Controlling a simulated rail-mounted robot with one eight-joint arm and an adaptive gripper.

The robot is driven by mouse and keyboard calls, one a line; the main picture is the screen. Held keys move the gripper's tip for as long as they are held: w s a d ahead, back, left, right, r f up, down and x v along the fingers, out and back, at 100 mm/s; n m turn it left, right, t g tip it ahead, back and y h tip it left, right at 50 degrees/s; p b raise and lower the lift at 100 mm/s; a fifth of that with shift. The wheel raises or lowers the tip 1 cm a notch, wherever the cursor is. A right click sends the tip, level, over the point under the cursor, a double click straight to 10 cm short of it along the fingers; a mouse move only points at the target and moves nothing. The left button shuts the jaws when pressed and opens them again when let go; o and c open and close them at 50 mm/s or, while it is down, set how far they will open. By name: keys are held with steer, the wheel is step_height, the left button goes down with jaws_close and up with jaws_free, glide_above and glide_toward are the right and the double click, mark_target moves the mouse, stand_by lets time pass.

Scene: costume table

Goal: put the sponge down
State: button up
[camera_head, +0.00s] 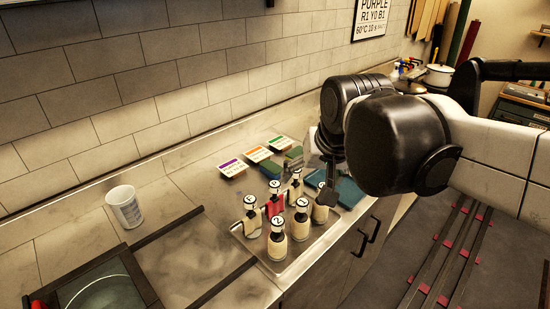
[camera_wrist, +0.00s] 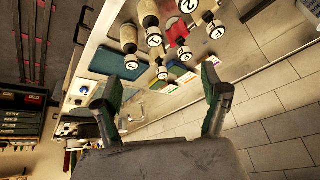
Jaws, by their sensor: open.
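My gripper (camera_head: 322,178) hangs over the worktop by the right of the numbered bottles. In the wrist view its two green-padded fingers (camera_wrist: 161,92) stand wide apart with nothing held between them. A small green-topped block (camera_head: 294,154), which looks like the sponge, lies on the worktop beside the striped cards, behind the bottles and left of my gripper. It is small and partly crowded, so I cannot tell its exact outline. I cannot pick it out surely in the wrist view. A teal mat or cloth (camera_head: 349,191) lies right of my gripper; it also shows in the wrist view (camera_wrist: 118,63).
Several bottles with numbered white caps (camera_head: 277,240) stand in and around a metal tray (camera_head: 242,232). Cards with purple (camera_head: 232,168), orange (camera_head: 258,154) and green (camera_head: 281,143) stripes lie behind. A white cup (camera_head: 124,207) stands left. A white pot (camera_head: 438,75) is far back.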

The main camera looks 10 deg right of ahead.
steer(key=s+f+n+t, duration=0.1)
steer(key=s+f, duration=0.3)
steer(key=s, duration=0.4)
steer(key=shift+f+n+t, duration=0.3)
steer(key=shift+f+n, duration=0.1)
steer(key=shift+n, duration=0.3)
steer(key=shift+s, duration=0.1)
steer(key=shift+f, duration=0.2)
steer(key=shift+o, duration=0.5)
